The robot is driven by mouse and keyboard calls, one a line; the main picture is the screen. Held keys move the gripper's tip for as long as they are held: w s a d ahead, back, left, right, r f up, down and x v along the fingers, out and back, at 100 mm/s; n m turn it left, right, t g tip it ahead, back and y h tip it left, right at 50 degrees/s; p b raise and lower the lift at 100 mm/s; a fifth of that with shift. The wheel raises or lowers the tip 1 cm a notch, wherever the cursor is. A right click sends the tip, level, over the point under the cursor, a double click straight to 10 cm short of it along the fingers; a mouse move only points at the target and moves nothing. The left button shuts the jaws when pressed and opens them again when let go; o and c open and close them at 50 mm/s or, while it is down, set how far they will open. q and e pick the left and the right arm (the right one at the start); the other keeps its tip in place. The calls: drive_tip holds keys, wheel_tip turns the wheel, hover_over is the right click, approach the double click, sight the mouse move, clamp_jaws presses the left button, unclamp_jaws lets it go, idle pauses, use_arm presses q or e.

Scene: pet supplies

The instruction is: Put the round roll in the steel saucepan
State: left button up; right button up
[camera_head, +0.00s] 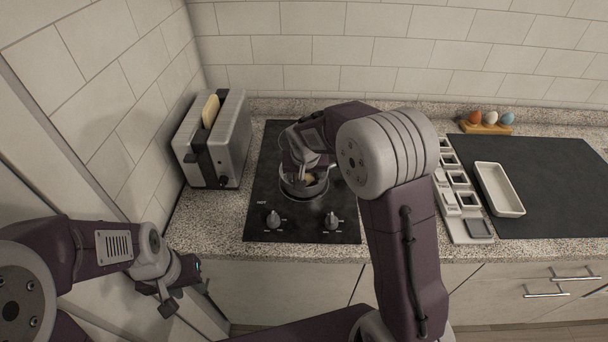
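The steel saucepan (304,194) sits on the black cooktop, partly hidden by my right arm. A small tan patch, which looks like the round roll (310,178), shows inside the pan just under my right gripper (306,168). The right gripper points down over the pan's opening. Its fingertips are too small and covered to tell whether they hold the roll. My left gripper (186,297) is at the lower left, in front of the counter, with its fingers apart and nothing between them.
A steel toaster (216,140) with a bread slice stands left of the cooktop (262,208). To the right are a tray of small compartments (467,228), a white dish (499,188) on a dark mat (560,190), and an egg holder (486,128).

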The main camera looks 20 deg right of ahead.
drive_tip(key=shift+s+f, duration=0.1)
drive_tip(key=shift+f, duration=0.05)
drive_tip(key=o, duration=1.1)
drive_tip(key=shift+c, duration=0.2)
drive_tip(key=shift+r, duration=0.45)
drive_tip(key=p+v, duration=0.1)
drive_tip(key=v, duration=1)
drive_tip(key=shift+s+r, duration=0.15)
drive_tip(key=shift+r, duration=0.1)
